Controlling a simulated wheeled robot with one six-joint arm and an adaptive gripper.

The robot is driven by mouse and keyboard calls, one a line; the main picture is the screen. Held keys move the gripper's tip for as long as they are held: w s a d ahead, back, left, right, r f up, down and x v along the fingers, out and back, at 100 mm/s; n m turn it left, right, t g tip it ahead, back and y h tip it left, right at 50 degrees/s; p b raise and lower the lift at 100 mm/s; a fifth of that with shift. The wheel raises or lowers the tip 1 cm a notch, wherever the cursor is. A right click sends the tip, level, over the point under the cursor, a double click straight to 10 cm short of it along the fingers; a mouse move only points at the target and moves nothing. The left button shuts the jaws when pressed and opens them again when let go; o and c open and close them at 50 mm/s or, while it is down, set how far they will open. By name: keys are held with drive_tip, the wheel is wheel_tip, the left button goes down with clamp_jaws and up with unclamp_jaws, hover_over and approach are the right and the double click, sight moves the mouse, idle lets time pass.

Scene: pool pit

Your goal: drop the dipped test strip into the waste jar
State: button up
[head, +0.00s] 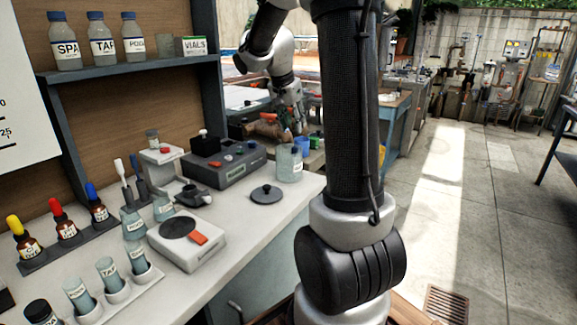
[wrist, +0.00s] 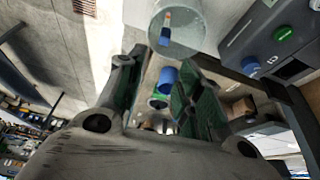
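A clear glass jar (head: 289,165) with a pale label stands at the bench's far right corner, its dark round lid (head: 266,194) lying on the bench beside it. In the wrist view, a clear jar (wrist: 190,28) is at the top, beyond my fingertips. A small strip (wrist: 166,22) with orange and blue marks shows through its glass; it looks to be inside. My gripper (wrist: 162,60) is open, with a clear gap between its fingers and nothing held. In the head view my gripper is small, above and behind the jar, and its fingers are hard to make out.
A grey tester (head: 225,165) and a white stirrer plate (head: 187,240) stand left of the jar. Dropper bottles (head: 67,225) and labelled vials (head: 107,275) fill the near left. A blue cup (wrist: 167,78) shows in the wrist view. The floor at right is clear.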

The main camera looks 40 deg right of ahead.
drive_tip(key=v, duration=1.2)
idle(0.4)
drive_tip(key=s+a+f+n+t+y, duration=0.1)
drive_tip(key=s+a+f+n, duration=0.2)
drive_tip(key=s, duration=0.4)
drive_tip(key=s+a+f+n+t+y, duration=0.1)
drive_tip(key=s+a+f+n, duration=0.2)
drive_tip(key=s+a+n, duration=0.3)
drive_tip(key=s+a+f+n+y, duration=0.2)
drive_tip(key=s+a+f+n, duration=0.1)
drive_tip(key=s, duration=0.6)
drive_tip(key=shift+a+n+t, duration=0.4)
drive_tip(key=shift+a+n, duration=0.4)
